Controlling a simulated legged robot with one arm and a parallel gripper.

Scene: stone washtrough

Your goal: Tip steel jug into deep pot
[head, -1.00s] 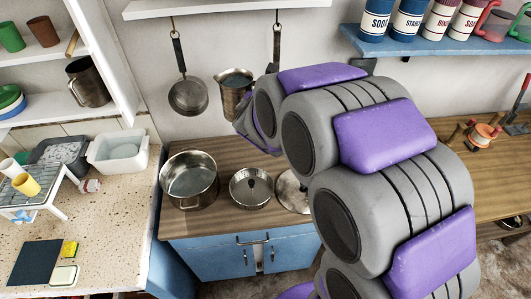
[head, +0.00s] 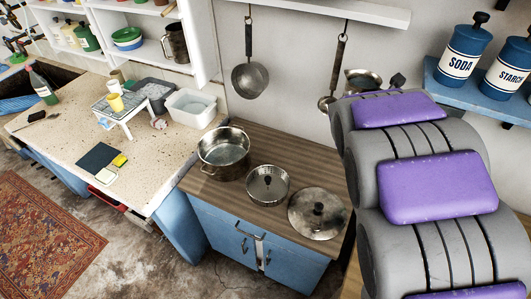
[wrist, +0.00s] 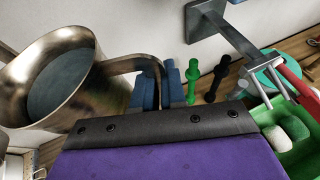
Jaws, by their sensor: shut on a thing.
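The steel jug (wrist: 62,82) fills the left of the wrist view, with a greyish surface inside its mouth. My gripper (wrist: 165,88) is shut on the jug's handle. In the head view the jug (head: 363,79) shows only its top, up near the wall, with the rest hidden behind my arm; my gripper is hidden there too. The deep pot (head: 223,152) stands open on the wooden counter, left of and below the jug, with a pale, water-like surface inside. The jug is well apart from the pot.
A small lidded pan (head: 267,184) and a round lid (head: 317,212) lie right of the pot. A white basin (head: 190,108) stands left of the pot. A blue shelf (head: 480,92) is at right.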

